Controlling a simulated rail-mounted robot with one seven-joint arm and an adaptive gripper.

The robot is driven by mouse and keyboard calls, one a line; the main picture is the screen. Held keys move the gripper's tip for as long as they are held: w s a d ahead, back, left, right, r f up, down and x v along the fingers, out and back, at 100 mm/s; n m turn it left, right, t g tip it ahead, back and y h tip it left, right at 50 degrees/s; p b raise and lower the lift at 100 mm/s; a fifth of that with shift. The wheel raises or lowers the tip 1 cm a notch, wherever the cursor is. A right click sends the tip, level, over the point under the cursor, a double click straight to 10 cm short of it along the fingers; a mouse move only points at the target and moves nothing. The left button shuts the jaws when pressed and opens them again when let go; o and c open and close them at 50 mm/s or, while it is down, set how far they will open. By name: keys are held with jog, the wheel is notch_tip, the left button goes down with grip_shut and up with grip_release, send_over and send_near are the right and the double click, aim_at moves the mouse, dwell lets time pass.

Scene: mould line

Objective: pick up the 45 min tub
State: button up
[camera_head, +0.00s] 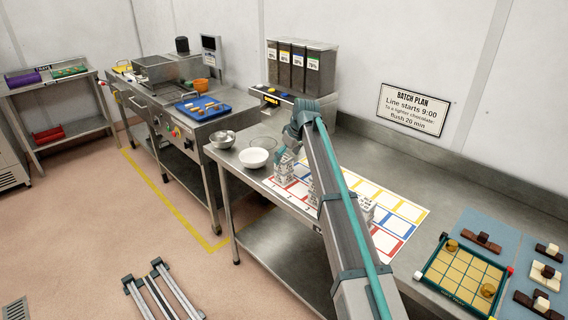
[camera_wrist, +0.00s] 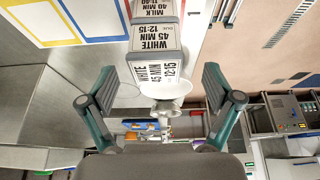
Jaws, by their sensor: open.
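The 45 min tub (camera_wrist: 154,40) shows in the wrist view, with "WHITE 45 MIN 12-15" printed on two of its faces. My gripper (camera_wrist: 159,82) is open, one finger on each side of the picture. The tub lies ahead of the gap between the fingers, and I see no finger touching it. In the head view a pale printed tub (camera_head: 284,167) stands on the coloured mat below the end of my arm; its print is too small to read. My arm hides part of the mat.
A tub marked MILK 40 MIN (camera_wrist: 153,9) is right behind the 45 min tub. A white bowl (camera_head: 254,158) and a metal bowl (camera_head: 222,139) stand to the left. Another printed tub (camera_head: 366,208) stands right of my arm. Dispensers (camera_head: 299,68) stand behind.

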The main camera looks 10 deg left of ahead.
aim_at(284, 157)
jog(key=shift+w+p+x, duration=0.1)
jog(key=shift+p+x, duration=0.35)
jog(key=shift+x, duration=0.75)
jog(key=shift+w+p+x, duration=0.15)
jog(key=shift+p+x, duration=0.3)
jog(key=shift+x, duration=0.75)
jog(key=shift+d, duration=0.1)
jog(key=c, duration=1.3)
jog(key=shift+r, duration=0.2)
jog(key=shift+r, duration=0.65)
jog(key=shift+s+d+r, duration=0.9)
jog(key=shift+s+r, duration=1.25)
jog(key=shift+r, duration=0.9)
jog(key=shift+s+d+r, duration=0.85)
jog(key=shift+s+r, duration=1.35)
jog(key=shift+r, duration=0.9)
jog(key=shift+s+d+r, duration=0.9)
jog(key=shift+s+r, duration=1.25)
jog(key=shift+r, duration=0.9)
